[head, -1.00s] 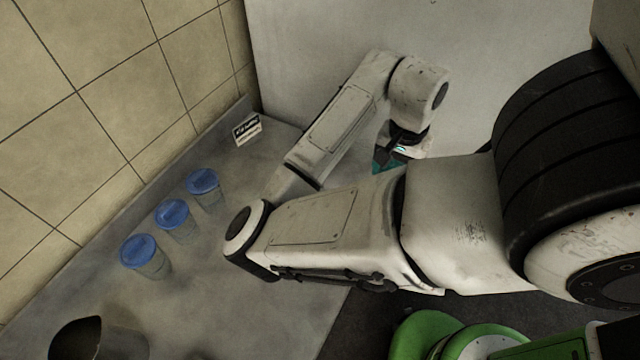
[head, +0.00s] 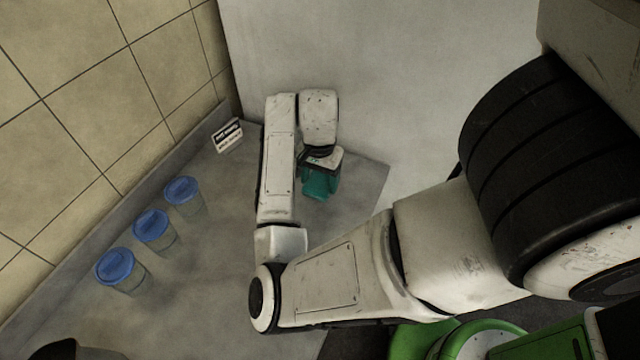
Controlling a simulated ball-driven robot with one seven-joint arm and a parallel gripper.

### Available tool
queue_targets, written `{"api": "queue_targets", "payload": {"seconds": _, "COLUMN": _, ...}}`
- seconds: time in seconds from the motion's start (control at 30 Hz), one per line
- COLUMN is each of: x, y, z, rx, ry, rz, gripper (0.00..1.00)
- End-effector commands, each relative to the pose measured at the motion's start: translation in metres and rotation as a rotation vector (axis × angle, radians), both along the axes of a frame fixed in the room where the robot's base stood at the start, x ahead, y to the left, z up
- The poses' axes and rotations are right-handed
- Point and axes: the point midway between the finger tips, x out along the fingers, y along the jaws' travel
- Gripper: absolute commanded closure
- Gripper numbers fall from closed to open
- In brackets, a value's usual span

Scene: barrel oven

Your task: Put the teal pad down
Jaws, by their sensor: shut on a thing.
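The teal pad (head: 320,183) shows below my gripper (head: 318,170) in the head view, over the far right part of the grey counter (head: 220,270). My gripper is shut on the pad, and the wrist hides its upper part. The fingertips are mostly hidden behind the wrist and the pad. I cannot tell whether the pad touches the counter or hangs just above it.
Three clear jars with blue lids (head: 152,228) stand in a row along the tiled wall. A small black-and-white sign (head: 228,135) stands at the back corner. A dark round container (head: 65,350) is at the bottom left. The counter between jars and arm is clear.

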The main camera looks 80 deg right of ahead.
Motion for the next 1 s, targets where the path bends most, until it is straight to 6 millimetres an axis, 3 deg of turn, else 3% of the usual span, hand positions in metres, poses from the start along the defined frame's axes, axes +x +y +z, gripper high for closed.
{"api": "queue_targets", "payload": {"seconds": 0.2, "x": -0.001, "y": 0.000, "z": -0.021, "rx": 0.000, "ry": 0.002, "rz": 0.001, "gripper": 0.63}}
{"api": "queue_targets", "payload": {"seconds": 0.6, "x": -0.002, "y": 0.000, "z": -0.027, "rx": 0.000, "ry": 0.002, "rz": -0.001, "gripper": 0.63}}
{"api": "queue_targets", "payload": {"seconds": 0.63, "x": -0.002, "y": 0.000, "z": -0.025, "rx": 0.000, "ry": 0.001, "rz": -0.001, "gripper": 0.26}}
{"api": "queue_targets", "payload": {"seconds": 0.87, "x": -0.002, "y": 0.000, "z": -0.025, "rx": 0.000, "ry": 0.001, "rz": -0.001, "gripper": 0.04}}
{"api": "queue_targets", "payload": {"seconds": 1.0, "x": -0.002, "y": 0.000, "z": -0.025, "rx": 0.000, "ry": 0.001, "rz": -0.001, "gripper": 0.03}}
